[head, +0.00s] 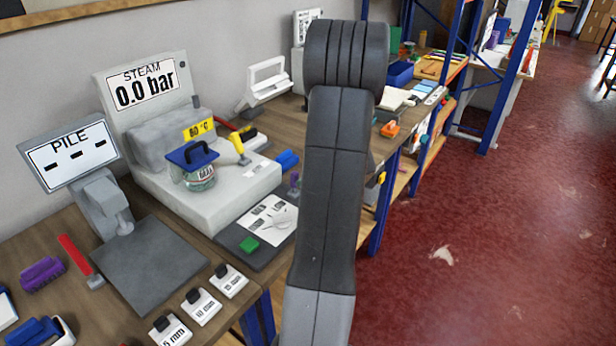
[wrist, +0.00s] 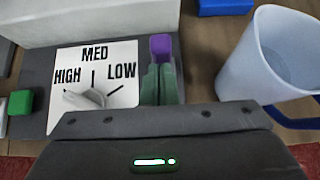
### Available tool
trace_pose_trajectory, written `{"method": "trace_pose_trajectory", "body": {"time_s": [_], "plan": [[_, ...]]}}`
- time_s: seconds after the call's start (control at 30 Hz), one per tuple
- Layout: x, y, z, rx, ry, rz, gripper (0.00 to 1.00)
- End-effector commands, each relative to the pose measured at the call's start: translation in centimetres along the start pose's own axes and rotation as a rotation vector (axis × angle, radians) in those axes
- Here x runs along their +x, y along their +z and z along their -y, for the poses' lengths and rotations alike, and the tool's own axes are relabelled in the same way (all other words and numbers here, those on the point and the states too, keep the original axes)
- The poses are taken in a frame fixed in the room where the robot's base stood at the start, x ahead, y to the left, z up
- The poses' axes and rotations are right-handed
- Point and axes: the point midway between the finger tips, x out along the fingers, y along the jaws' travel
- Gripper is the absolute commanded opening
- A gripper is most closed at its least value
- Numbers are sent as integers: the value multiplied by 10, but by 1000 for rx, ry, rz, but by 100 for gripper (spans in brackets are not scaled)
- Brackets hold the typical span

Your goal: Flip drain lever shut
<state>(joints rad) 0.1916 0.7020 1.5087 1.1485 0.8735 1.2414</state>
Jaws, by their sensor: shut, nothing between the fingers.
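No part is labelled as a drain, so I cannot tell for sure which lever is the drain lever. A small upright purple piece (wrist: 160,47) stands just beyond my gripper's fingertips in the wrist view. It also shows beside the dial panel in the head view (head: 293,182). My gripper (wrist: 159,72) is shut and empty, its green fingers together beside the HIGH/MED/LOW dial (wrist: 92,97). I cannot tell whether the tips touch the purple piece. In the head view my arm hides the gripper.
A white pitcher (wrist: 272,55) stands close to the right of my fingers. A green button (head: 249,244) sits on the dial panel. A blue-lidded jar (head: 198,170) stands on the steam unit.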

Motion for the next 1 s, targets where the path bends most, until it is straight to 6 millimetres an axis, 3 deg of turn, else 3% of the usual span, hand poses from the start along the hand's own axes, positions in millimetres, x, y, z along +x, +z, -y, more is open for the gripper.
{"method": "trace_pose_trajectory", "body": {"time_s": [0.43, 1.0], "plan": [[13, 25, 0, 2, 1, 3, 0], [22, 34, 0, 3, 1, 6, 0]]}}
